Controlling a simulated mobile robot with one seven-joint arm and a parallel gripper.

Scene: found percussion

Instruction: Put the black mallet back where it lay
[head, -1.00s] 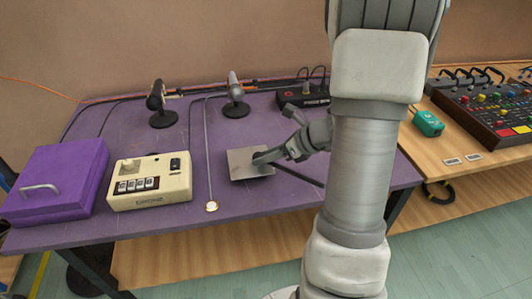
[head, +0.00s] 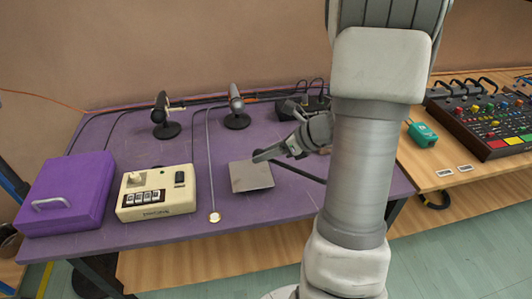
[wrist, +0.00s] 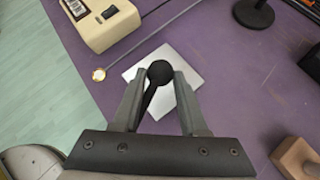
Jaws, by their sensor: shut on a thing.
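The black mallet is held at my gripper (wrist: 160,88). Its round black head (wrist: 160,72) shows between the two fingertips in the wrist view, and its handle runs back under the gripper. In the head view my gripper (head: 262,156) points left, and the dark mallet handle (head: 309,177) slopes down to the right before my arm hides it. A grey square metal plate (head: 251,178) lies on the purple table (head: 150,236) below the mallet head; it also shows in the wrist view (wrist: 187,62). The gap between head and plate is hard to judge.
A cream box (head: 155,205) and a purple case (head: 65,200) stand at the left. Two microphones (head: 165,118) (head: 237,108) stand behind the plate. A thin rod (head: 209,165) lies left of the plate. A wooden block (wrist: 295,158) is at the wrist view's lower right.

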